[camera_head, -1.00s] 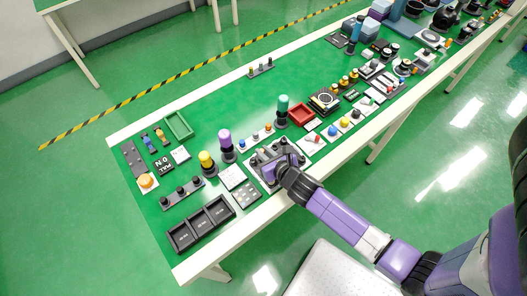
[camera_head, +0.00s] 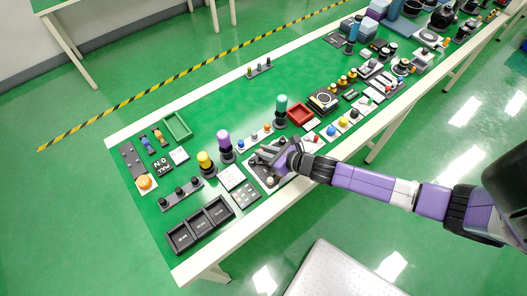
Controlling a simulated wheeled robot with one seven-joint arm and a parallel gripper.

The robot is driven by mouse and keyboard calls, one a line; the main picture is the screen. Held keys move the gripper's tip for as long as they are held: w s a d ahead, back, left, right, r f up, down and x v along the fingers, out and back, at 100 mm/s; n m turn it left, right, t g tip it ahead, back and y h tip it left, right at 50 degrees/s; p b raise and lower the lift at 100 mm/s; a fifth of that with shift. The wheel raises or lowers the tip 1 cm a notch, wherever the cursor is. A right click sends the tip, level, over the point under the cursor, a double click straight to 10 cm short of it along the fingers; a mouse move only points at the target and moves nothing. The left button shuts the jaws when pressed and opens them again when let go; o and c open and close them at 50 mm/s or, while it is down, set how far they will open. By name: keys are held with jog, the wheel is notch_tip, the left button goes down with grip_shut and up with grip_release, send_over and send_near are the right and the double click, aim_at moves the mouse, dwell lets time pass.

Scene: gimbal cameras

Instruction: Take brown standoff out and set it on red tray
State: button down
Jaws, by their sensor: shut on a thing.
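My gripper (camera_head: 268,157) is low over the grey-white fixture board (camera_head: 273,185) near the table's front edge. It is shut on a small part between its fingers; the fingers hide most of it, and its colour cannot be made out. I take it to be the brown standoff, which I cannot pick out elsewhere. The red tray (camera_head: 300,115) lies behind and to the right of my gripper, a short way off, and looks empty.
A teal-topped post (camera_head: 281,108) stands just left of the red tray, and a purple-topped post (camera_head: 224,142) farther left. A white board with red and blue knobs (camera_head: 312,139) lies in front of the tray. Open green tabletop (camera_head: 215,105) is behind.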

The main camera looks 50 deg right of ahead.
jog(key=shift+s+f+n+y, duration=0.1)
jog(key=shift+f+n+y, duration=0.05)
jog(key=shift+n+y, duration=0.15)
jog(key=shift+d+n+y+b, duration=0.15)
jog(key=shift+n+y+b, duration=0.45)
jog(key=shift+n+y, duration=0.1)
jog(key=shift+d+r+n+g+y+b, duration=0.15)
jog(key=shift+n+g+y+b, duration=0.15)
jog(key=shift+n+y+b, duration=0.55)
jog(key=shift+r+n+g+y+b, duration=0.1)
jog(key=shift+n+g+y+b, duration=0.2)
jog(key=shift+n+y+b, duration=0.55)
jog(key=c, duration=1.3)
grip_release()
jog(key=shift+b+v, duration=0.6)
jog(key=shift+v, duration=3.25)
